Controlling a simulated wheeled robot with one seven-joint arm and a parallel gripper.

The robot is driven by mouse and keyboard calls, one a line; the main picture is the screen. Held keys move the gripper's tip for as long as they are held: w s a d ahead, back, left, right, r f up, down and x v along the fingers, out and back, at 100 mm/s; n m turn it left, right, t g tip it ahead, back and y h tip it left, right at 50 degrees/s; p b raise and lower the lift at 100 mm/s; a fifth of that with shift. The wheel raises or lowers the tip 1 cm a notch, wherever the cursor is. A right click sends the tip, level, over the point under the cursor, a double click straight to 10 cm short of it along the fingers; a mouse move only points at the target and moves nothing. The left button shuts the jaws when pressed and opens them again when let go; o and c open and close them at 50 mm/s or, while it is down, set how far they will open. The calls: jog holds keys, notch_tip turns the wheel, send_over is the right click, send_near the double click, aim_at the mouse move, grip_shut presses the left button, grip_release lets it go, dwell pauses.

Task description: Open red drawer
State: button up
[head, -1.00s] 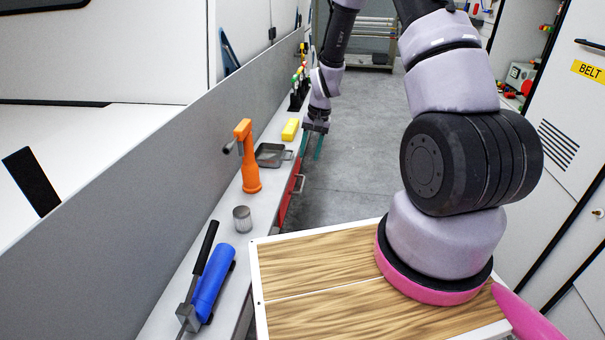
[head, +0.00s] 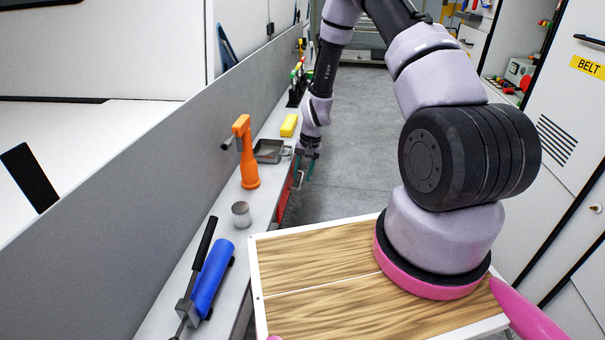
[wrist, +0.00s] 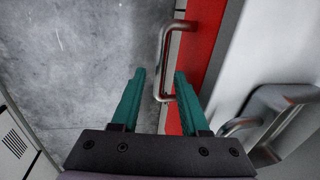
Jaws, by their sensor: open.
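The red drawer (head: 285,198) is set in the side of the narrow bench, under its top, and shows only as a thin strip in the head view. In the wrist view its red front (wrist: 202,50) carries a silver bar handle (wrist: 163,62). My gripper (head: 304,174) is beside the drawer front. In the wrist view its teal fingers (wrist: 158,75) are apart, and the lower end of the handle lies between the fingertips. I cannot tell whether either finger touches it. I see no clear gap showing the drawer pulled out.
A metal tray (head: 268,151) sits on the bench (head: 219,240) just above the drawer; its handle (wrist: 290,95) shows in the wrist view. The aisle floor (head: 355,150) is clear.

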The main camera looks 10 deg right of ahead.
grip_shut()
dwell(1.3)
